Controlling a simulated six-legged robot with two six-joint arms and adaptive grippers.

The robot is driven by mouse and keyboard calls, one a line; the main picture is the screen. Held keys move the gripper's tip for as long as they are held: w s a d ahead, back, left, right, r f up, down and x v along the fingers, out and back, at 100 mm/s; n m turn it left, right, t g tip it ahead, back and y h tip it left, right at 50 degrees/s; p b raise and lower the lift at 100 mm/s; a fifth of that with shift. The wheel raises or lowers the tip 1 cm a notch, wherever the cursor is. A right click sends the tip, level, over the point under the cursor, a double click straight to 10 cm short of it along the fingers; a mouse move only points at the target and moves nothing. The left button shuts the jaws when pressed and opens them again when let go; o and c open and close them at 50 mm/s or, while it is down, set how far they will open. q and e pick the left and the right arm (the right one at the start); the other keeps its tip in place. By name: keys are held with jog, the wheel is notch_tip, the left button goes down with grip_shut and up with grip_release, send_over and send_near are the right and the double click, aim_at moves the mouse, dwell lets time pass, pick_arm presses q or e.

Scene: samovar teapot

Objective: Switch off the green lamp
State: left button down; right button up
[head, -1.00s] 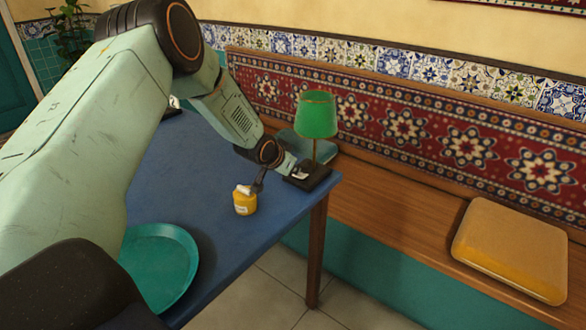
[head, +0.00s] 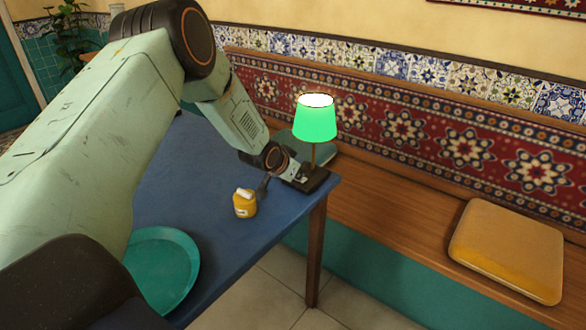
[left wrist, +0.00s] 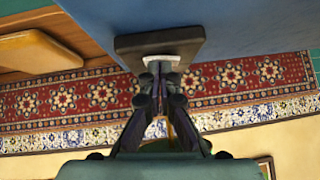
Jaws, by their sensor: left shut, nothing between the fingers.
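The green lamp (head: 316,124) stands at the far right corner of the blue table, and its shade glows brightly. Its dark base (head: 318,181) rests on the tabletop. My left gripper (head: 297,177) is shut and empty, low at the left side of the base. In the left wrist view the closed fingertips (left wrist: 162,66) are at the white switch (left wrist: 174,59) on the dark base (left wrist: 190,42). They look to be touching it or very close; I cannot tell which. My right gripper is not in view.
A yellow jar (head: 245,205) stands on the table (head: 190,170) just left of my gripper. A teal tray (head: 165,270) lies nearer. A wooden bench (head: 390,225) with a yellow cushion (head: 508,248) runs along the wall behind the lamp.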

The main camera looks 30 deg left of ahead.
pick_arm(q)
jog(key=shift+w+r+p, duration=0.1)
jog(key=shift+r+p, duration=0.2)
jog(key=shift+r, duration=0.1)
jog(key=w+r+p+v, duration=0.1)
jog(key=p+v, duration=0.6)
jog(key=v, duration=0.5)
jog(key=shift+d+r+p, duration=0.2)
jog(key=shift+r+p, duration=0.1)
jog(key=shift+p, duration=0.05)
jog(key=shift+w, duration=0.1)
